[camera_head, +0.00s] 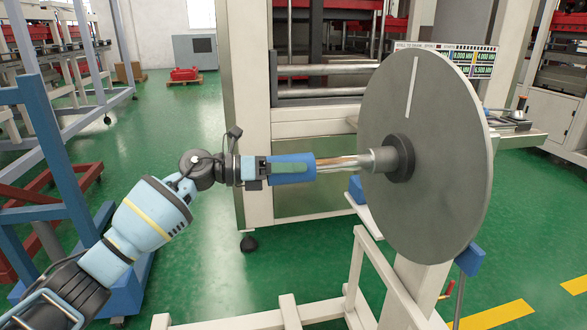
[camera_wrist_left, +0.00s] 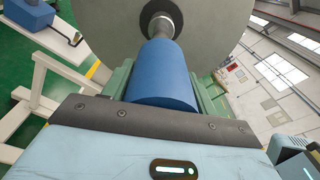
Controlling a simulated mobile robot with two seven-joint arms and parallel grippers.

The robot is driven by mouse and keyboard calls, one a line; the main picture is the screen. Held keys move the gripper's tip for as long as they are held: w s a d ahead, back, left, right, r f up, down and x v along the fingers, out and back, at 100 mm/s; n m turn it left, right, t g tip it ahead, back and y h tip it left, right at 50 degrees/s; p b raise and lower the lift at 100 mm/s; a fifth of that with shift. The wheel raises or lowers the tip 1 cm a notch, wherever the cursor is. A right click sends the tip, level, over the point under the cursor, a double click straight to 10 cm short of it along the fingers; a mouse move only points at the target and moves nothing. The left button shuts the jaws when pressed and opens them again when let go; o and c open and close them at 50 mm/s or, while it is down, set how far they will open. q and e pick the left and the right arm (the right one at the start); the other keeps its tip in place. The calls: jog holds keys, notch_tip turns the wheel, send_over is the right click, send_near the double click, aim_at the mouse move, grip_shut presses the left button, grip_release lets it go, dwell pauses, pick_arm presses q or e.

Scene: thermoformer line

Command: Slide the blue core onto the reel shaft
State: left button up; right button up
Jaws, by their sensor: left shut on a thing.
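The blue core (camera_head: 305,162) is a short tube held level between the green fingers of my left gripper (camera_head: 288,172). The reel shaft (camera_head: 340,163) is a shiny metal rod standing out from the hub of a large grey disc (camera_head: 430,190). In the head view the core's right end meets the shaft's free end, roughly in line with it. In the left wrist view the core (camera_wrist_left: 163,75) points along the shaft (camera_wrist_left: 161,27) toward the disc. Whether the shaft tip is inside the core is hidden. My right gripper is not in view.
A pale frame (camera_head: 380,265) stands below the disc. A blue metal frame (camera_head: 45,150) is at the left, near my left arm. A large machine with metal rollers (camera_head: 325,92) stands behind the shaft. Green floor (camera_head: 185,125) is free between them.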

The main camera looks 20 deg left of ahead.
pick_arm(q)
jog(key=shift+v, duration=1.5)
jog(key=shift+f, duration=0.1)
jog(key=shift+s+a, duration=0.1)
